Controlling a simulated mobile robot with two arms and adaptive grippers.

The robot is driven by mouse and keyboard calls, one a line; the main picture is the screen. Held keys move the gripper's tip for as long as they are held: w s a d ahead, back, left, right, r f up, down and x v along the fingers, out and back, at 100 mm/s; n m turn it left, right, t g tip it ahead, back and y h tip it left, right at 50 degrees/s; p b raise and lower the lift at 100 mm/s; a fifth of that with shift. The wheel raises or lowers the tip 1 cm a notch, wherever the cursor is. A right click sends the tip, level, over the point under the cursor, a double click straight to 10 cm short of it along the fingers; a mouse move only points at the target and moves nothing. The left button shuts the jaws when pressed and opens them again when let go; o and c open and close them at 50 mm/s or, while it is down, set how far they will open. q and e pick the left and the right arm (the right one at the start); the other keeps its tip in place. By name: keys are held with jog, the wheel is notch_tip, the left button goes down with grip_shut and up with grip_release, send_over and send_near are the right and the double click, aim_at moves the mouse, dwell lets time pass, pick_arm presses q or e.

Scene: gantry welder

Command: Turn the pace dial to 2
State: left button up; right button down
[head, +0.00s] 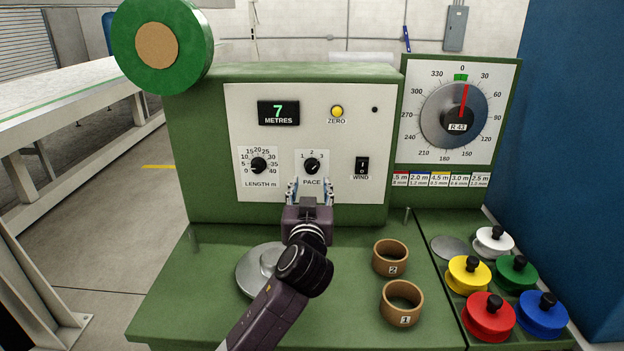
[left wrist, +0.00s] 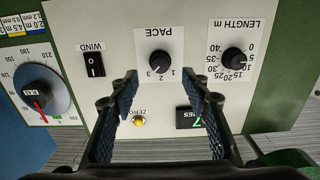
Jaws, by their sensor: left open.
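The pace dial (head: 312,166) is a small black knob with a white pointer on the cream panel, marked 1, 2 and 3 around its top. The pointer seems to lean toward the 3 side; it is too small to read surely. The dial shows upside down in the left wrist view (left wrist: 161,62), ahead of the fingers and between their lines. My left gripper (head: 310,187) is open and empty, just below and in front of the dial in the head view. Its two blue-padded fingers (left wrist: 164,86) appear apart from the knob. My right gripper is not in view.
The length dial (head: 259,166) is left of the pace dial and the black wind switch (head: 362,166) is right. Above are the metres display (head: 278,112) reading 7 and the yellow zero button (head: 337,111). Brown rings (head: 390,258) and coloured spools (head: 488,315) stand on the green bench.

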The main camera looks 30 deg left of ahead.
aim_at(312, 170)
pick_arm(q)
jog(key=shift+p+x, duration=1.05)
jog(key=shift+x, duration=2.75)
jog(key=shift+w, duration=0.1)
jog(key=shift+c, duration=0.2)
